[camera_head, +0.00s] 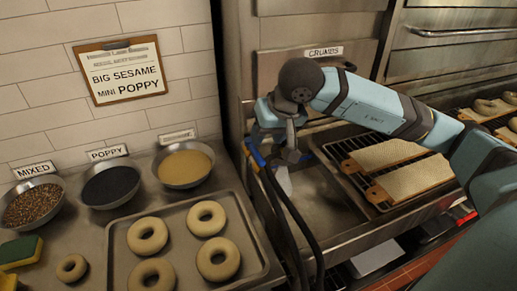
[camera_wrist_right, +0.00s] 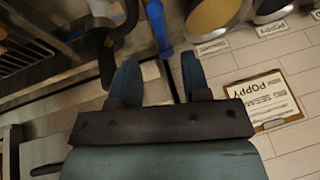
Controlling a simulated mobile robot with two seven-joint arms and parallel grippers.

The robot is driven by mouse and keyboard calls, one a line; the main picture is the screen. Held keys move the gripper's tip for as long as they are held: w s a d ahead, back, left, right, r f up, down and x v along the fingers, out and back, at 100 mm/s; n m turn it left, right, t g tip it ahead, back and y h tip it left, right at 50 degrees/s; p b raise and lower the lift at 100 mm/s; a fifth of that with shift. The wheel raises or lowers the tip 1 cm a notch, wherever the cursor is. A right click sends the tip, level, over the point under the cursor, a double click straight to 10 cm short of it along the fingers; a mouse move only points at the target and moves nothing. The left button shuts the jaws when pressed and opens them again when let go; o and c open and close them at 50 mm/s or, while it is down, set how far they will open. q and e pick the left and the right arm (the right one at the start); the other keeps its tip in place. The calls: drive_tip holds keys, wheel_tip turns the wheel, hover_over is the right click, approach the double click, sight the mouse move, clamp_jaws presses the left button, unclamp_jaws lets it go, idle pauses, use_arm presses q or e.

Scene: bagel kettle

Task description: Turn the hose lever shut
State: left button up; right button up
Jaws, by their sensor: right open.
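The hose lever is a bright blue handle (camera_head: 255,155) at the left edge of the metal basin, beside black hoses (camera_head: 292,215). In the right wrist view the blue lever (camera_wrist_right: 160,28) lies just beyond the fingertips, roughly in line with the gap between them. My right gripper (camera_head: 279,143) reaches in from the right above the hose fitting and partly hides it. In the wrist view its fingers (camera_wrist_right: 161,72) are apart with nothing clearly held; whether one touches the lever I cannot tell. My left gripper is not in view.
A tray (camera_head: 262,245) of plain bagels and bowls of mixed (camera_head: 33,204), poppy (camera_head: 110,186) and sesame (camera_head: 186,167) toppings stand on the left counter. A rack with bagel boards (camera_head: 415,180) lies under my right arm. A dark fitting (camera_wrist_right: 101,38) stands close by the left finger.

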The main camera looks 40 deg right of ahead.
sight(257, 152)
drive_tip(key=x, duration=0.6)
drive_tip(key=shift+w+f, duration=0.1)
drive_tip(key=shift+f, duration=0.05)
clamp_jaws()
